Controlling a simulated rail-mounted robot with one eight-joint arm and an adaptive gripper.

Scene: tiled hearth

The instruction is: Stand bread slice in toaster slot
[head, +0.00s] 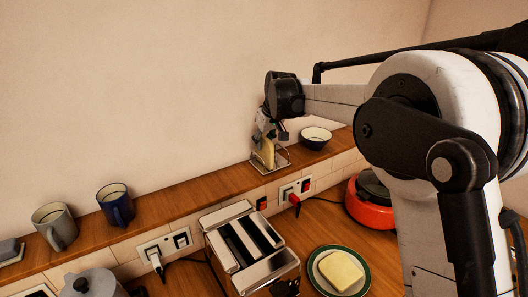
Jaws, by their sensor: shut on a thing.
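The toaster (283,268) is a silver box with dark slots in its top, on the counter at the lower middle. A pale bread slice (266,153) stands upright at the wire rack (285,163) on the wooden ledge behind the toaster. My gripper (268,138) reaches down from above and is shut on the top of this slice. The fingertips are small and partly hidden. Another pale slice (341,271) lies flat on a green-rimmed plate (325,287) to the right of the toaster.
A dark bowl (316,138) stands on the ledge right of the rack. A blue mug (116,205) and a grey mug (55,226) stand on the ledge at left. A red appliance (369,207) is on the counter at right. Sockets with plugs line the tiled wall below the ledge.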

